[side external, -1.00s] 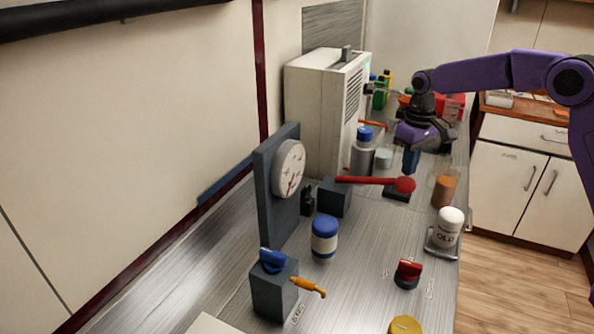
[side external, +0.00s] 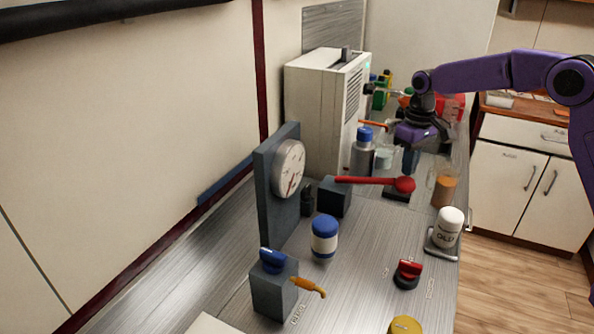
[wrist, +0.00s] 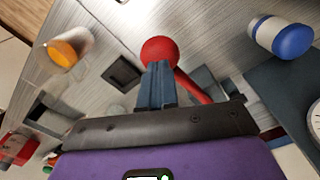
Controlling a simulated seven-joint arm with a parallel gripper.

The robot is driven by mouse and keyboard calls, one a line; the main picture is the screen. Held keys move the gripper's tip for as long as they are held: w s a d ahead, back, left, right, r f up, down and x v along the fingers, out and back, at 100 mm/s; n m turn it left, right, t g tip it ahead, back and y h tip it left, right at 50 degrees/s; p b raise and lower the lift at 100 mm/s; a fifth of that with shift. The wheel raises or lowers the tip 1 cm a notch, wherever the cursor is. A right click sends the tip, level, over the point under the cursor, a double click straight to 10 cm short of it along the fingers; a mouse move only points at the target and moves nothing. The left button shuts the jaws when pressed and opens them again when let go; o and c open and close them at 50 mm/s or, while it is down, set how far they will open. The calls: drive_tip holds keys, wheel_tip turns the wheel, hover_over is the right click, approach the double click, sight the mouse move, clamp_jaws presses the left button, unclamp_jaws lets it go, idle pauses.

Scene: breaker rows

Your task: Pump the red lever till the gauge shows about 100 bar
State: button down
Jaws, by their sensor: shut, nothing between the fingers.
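The red lever (side external: 365,181) extends about level from a dark block (side external: 335,197) to a round red knob (side external: 404,185). The white round gauge (side external: 288,168) is on an upright dark panel; its reading is too small to make out. My gripper (side external: 410,172) is shut and empty, pointing down just above and behind the knob in the side view. In the wrist view the closed blue fingers (wrist: 157,68) overlap the lower edge of the red knob (wrist: 160,49). Whether they touch it I cannot tell. Part of the lever is hidden behind the fingers there.
A blue-capped bottle (side external: 362,155) and an orange jar (side external: 444,190) stand near my gripper. In front are a blue-and-white jar (side external: 324,238), a white bottle (side external: 446,228), a red knob switch (side external: 407,274) and a box with an orange handle (side external: 274,290).

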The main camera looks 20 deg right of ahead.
sight(402, 190)
drive_tip(key=shift+f, duration=0.15)
drive_tip(key=shift+a+f, duration=0.15)
drive_tip(key=shift+f, duration=3.7)
drive_tip(key=shift+r, duration=4.05)
drive_tip(key=shift+f, duration=0.1)
drive_tip(key=shift+f, duration=3.9)
drive_tip(key=shift+r, duration=4)
